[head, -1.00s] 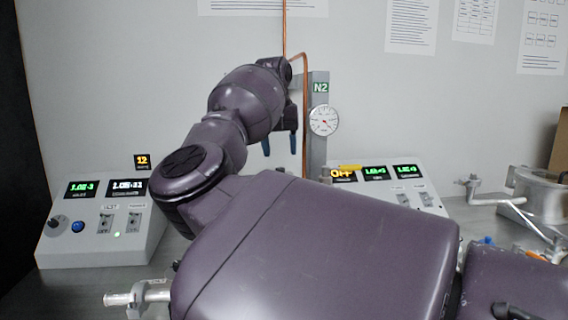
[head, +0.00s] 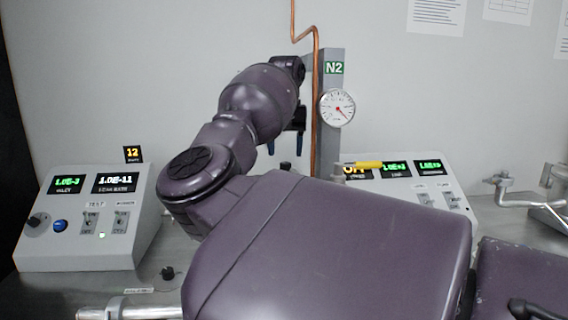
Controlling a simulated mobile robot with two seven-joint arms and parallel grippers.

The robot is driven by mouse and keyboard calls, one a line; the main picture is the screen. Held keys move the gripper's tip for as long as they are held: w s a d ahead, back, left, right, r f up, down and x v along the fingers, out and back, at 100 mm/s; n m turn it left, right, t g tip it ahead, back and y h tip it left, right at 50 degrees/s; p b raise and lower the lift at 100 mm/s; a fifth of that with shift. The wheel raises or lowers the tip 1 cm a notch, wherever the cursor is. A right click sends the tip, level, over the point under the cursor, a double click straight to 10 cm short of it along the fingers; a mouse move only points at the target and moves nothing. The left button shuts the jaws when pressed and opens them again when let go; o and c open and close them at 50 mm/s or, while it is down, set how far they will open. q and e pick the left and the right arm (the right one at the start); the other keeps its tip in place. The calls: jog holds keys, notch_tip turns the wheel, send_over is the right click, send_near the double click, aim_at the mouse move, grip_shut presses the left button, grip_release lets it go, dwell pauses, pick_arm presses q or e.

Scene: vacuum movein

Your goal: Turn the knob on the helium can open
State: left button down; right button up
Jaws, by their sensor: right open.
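No helium can or knob on one can be made out; my own arm covers much of the middle of the head view. My right gripper (head: 285,148) hangs beyond the forearm with its two dark blue fingertips pointing down and apart. It is open, with nothing seen between the fingers. It appears just left of the copper pipe (head: 315,100) and the grey N2 post (head: 329,130) with its round gauge (head: 337,108); the depth between them is hard to judge. My left gripper is not in view.
A control box (head: 60,245) with green and white displays stands at left. Another control box (head: 440,185) stands at right, with a yellow handle (head: 369,165) near its left end. A metal pipe fitting (head: 505,185) is at far right. A metal tube (head: 130,313) lies at the lower left.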

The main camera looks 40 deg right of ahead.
notch_tip(320, 180, down, 3)
jog(key=shift+f, duration=0.15)
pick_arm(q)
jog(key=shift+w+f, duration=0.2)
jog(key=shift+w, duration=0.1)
pick_arm(e)
jog(key=shift+f, duration=0.15)
jog(key=shift+c, duration=0.5)
